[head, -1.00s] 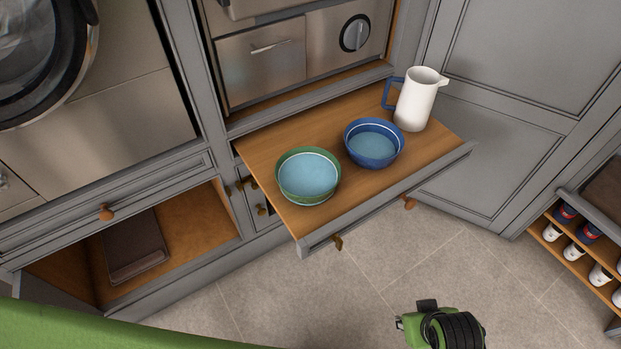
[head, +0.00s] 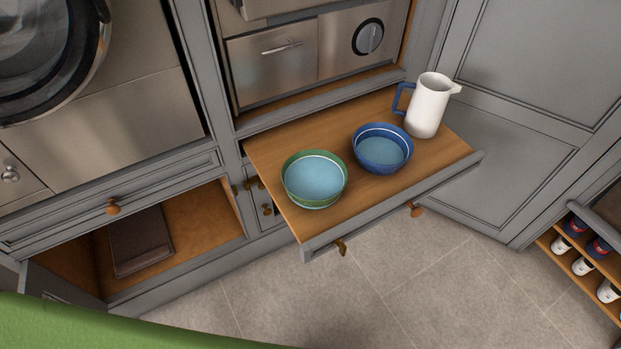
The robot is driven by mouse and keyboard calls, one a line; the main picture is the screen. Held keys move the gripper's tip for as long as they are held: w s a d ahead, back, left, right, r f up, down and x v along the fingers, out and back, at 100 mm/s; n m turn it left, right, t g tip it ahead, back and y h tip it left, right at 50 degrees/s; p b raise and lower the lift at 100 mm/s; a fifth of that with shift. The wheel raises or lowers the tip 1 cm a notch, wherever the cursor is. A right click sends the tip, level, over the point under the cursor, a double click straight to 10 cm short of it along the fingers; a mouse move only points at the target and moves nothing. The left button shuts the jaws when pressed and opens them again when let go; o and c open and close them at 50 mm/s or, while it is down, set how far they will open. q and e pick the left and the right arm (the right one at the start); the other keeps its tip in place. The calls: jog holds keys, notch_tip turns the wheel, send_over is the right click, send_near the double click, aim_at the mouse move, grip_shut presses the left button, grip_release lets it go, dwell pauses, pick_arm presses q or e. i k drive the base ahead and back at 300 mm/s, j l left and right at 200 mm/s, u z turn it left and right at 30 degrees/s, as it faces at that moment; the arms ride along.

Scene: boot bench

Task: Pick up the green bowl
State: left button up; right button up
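The green bowl (head: 315,202) stands upright on the wooden pull-out shelf (head: 286,146), near its left front corner. Its rim and outside are green and its inside is light blue. It looks empty. A blue bowl (head: 382,165) stands just to its right, a small gap apart. Neither of my grippers is in the head view, and nothing touches the green bowl.
A white pitcher (head: 430,108) with a blue handle stands at the shelf's back right. An open lower compartment (head: 200,220) at left holds a dark flat item (head: 141,242). The tiled floor (head: 400,290) is clear.

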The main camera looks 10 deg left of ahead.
aim_at(313, 179)
jog(key=i+l+u, duration=0.3)
jog(key=l+u, duration=0.15)
jog(key=i+l+u, duration=0.15)
jog(key=l+u, duration=0.3)
jog(key=l, duration=0.15)
jog(key=i+l+u, duration=0.1)
jog(key=l+u, duration=0.4)
jog(key=l, duration=0.15)
jog(key=l+u, duration=0.45)
jog(key=l, duration=0.15)
